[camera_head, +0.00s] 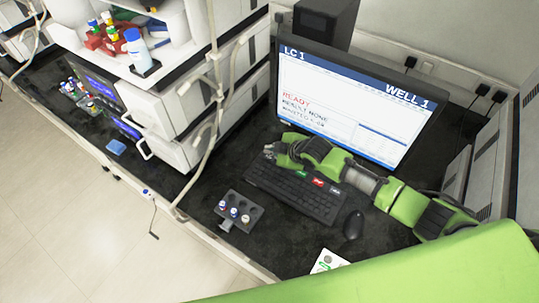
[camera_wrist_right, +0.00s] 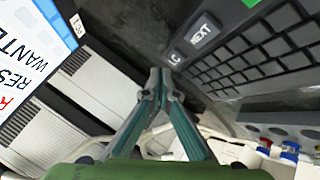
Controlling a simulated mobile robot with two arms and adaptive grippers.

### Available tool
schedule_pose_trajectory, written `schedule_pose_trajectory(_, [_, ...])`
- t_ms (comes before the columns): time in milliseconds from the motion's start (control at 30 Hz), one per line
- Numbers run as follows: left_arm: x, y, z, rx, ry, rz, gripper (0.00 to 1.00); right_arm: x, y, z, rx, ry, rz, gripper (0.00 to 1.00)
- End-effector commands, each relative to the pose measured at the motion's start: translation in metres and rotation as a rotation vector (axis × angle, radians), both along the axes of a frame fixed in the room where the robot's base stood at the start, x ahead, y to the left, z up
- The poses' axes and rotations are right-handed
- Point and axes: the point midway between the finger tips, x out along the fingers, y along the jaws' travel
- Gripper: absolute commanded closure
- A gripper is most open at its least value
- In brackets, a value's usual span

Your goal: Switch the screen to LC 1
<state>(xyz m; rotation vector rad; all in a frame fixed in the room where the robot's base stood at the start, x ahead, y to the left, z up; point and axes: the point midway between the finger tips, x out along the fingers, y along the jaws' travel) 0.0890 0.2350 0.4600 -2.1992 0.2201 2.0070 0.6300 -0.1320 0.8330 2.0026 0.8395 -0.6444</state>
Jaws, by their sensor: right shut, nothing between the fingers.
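The screen (camera_head: 345,105) stands at the back of the bench and reads "LC 1" at top left, "WELL 1" at top right and "READY" in red. The black keyboard (camera_head: 300,192) lies in front of it. In the right wrist view, a key marked "LC" (camera_wrist_right: 175,57) and a key marked "NEXT" (camera_wrist_right: 206,30) sit at the keyboard's end. My right gripper (camera_head: 268,151) is shut and empty over the keyboard's far left end. In the wrist view its fingertips (camera_wrist_right: 158,88) are close to the LC key; I cannot tell whether they touch. My left gripper is out of view.
A black mouse (camera_head: 353,224) lies right of the keyboard. A dark rack (camera_head: 245,207) with several capped vials stands in front of it. Instrument stacks (camera_head: 185,120) with cables rise on the left. A white card (camera_head: 328,262) lies near the front edge.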

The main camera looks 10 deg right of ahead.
Motion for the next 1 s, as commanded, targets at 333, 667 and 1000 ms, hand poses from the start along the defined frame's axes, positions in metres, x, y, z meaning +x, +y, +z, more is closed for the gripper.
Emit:
schedule_pose_trajectory(333, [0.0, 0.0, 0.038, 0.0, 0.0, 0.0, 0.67, 0.0, 0.0, 0.04, -0.001, 0.0, 0.001, 1.0])
schedule_pose_trajectory(667, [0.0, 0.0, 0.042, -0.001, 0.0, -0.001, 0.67, 0.0, 0.0, 0.045, 0.0, 0.0, 0.0, 1.0])
schedule_pose_trajectory(1000, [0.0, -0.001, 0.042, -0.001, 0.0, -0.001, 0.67, 0.0, 0.0, 0.045, 0.0, 0.0, 0.0, 1.0])
